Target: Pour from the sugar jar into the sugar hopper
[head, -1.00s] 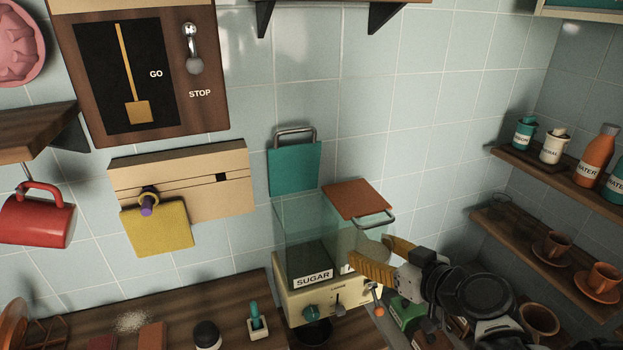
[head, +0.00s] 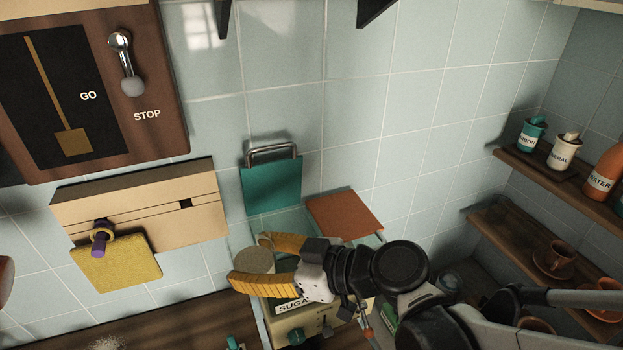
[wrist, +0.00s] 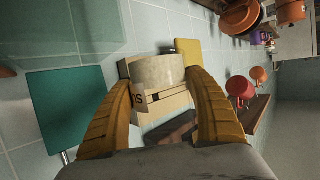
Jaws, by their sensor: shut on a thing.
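My gripper (head: 250,261) is shut on a pale, grey-topped cylindrical jar (head: 254,263), which also shows between the fingers in the wrist view (wrist: 158,70). No full label on it can be read, and its tilt is hard to judge. The sugar hopper (head: 290,305) is a glass-walled bin with a SUGAR label on a cream machine. Its teal lid (head: 272,186) stands open against the wall, and also shows in the wrist view (wrist: 66,106). The jar and fingers are over the hopper's left side and hide much of its opening. No sugar stream shows.
An orange-brown lid (head: 345,215) lies beside the teal one, over the right compartment. Shelves with bottles and cups (head: 560,250) line the right wall.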

